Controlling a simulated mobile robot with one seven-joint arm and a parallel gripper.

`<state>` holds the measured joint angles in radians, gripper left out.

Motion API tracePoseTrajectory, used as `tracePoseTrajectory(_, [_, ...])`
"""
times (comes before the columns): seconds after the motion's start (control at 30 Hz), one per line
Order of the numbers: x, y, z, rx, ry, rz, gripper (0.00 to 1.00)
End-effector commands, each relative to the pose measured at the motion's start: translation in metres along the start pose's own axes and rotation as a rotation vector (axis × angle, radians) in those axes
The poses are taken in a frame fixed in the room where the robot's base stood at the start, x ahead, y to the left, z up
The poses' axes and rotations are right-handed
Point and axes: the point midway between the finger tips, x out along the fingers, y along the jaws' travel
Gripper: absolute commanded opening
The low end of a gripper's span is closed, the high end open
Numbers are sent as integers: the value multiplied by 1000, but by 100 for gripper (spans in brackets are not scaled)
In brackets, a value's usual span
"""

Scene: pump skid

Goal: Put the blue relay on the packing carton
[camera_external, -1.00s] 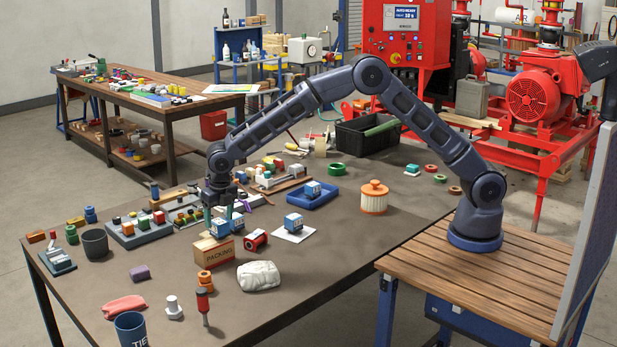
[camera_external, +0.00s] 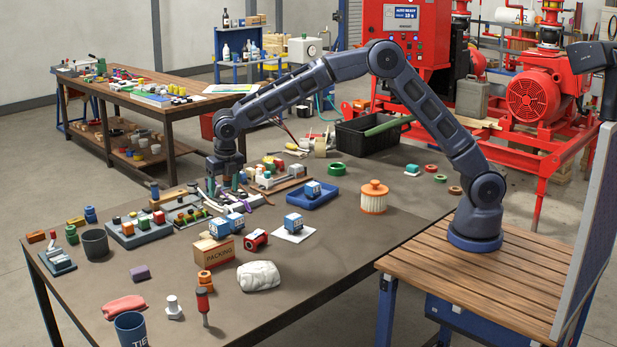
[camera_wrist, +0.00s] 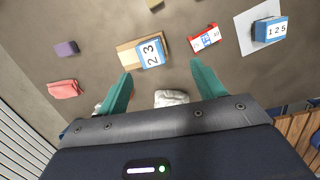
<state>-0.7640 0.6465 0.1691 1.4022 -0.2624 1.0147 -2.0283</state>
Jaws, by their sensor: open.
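The packing carton (camera_external: 214,254) stands on the near part of the table. A blue relay (camera_external: 220,229) with white labelled faces rests on its top, toward the back right. In the wrist view the relay (camera_wrist: 152,54) shows "23" and covers the right part of the carton (camera_wrist: 127,58). My gripper (camera_external: 222,190) is above the relay, apart from it. In the wrist view its two green fingers (camera_wrist: 161,68) are spread wide with nothing between them.
Another blue block (camera_external: 293,222) sits on a white sheet right of the carton. A red block (camera_external: 256,240) lies beside the carton. A blue tray (camera_external: 318,198) holds another blue block. A white crumpled bundle (camera_external: 258,276) and orange parts (camera_external: 204,283) lie in front.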

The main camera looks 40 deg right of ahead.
Motion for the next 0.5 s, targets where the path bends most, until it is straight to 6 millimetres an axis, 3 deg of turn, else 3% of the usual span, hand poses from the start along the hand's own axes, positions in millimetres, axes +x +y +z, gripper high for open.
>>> tracePoseTrajectory(0.2, [-62, -86, 32, 306, -25, 13, 68])
tracePoseTrajectory(0.5, [-134, -215, 47, 774, -52, 36, 68])
